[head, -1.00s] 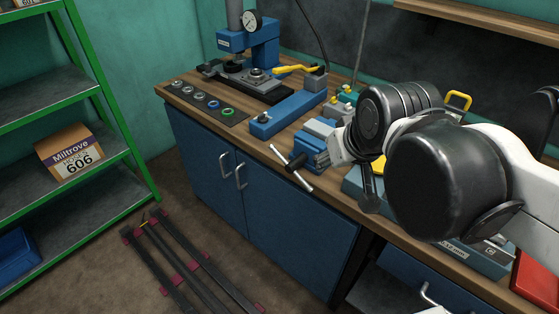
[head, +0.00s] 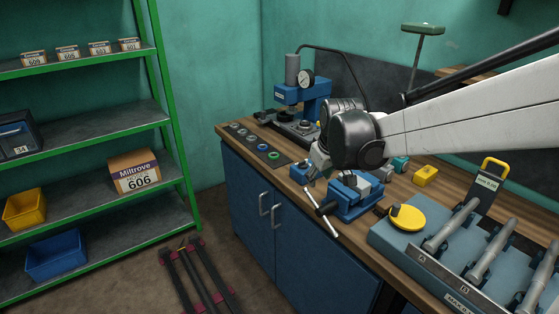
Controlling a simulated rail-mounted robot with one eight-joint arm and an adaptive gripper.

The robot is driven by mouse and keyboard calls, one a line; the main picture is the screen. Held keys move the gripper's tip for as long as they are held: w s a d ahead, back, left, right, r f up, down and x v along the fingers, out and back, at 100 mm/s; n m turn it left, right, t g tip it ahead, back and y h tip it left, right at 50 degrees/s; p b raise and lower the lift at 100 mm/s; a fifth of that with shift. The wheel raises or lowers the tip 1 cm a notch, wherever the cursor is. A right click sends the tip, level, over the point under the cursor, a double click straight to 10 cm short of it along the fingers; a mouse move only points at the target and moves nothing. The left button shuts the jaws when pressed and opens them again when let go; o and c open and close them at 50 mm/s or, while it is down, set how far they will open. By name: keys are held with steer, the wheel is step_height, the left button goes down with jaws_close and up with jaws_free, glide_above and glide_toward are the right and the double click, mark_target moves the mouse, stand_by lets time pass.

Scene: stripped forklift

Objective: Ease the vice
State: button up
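The blue vice (head: 352,200) stands on the bench near its front edge. Its silver handle bar (head: 321,213) hangs slanted at the front. My gripper (head: 312,177) is at the end of the arm, just left of and behind the vice in the head view, close above the bar's upper end. My dark wrist covers most of the gripper and part of the vice's far side. I cannot tell whether the gripper touches the handle, or whether its fingers are open. The gap between the vice jaws is not clear.
A blue press with a dial gauge (head: 307,78) stands behind my wrist. A row of rings (head: 256,143) lies at the bench's left end. A blue-grey rack (head: 390,238) with grey cylinders and a yellow disc (head: 407,218) stand right of the vice. Green shelves (head: 90,135) are at left.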

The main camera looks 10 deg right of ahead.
mark_target(311, 196)
steer(key=x, duration=1.4)
steer(key=shift+w+a+f, duration=0.1)
steer(key=shift+w+f, duration=0.05)
jaws_close()
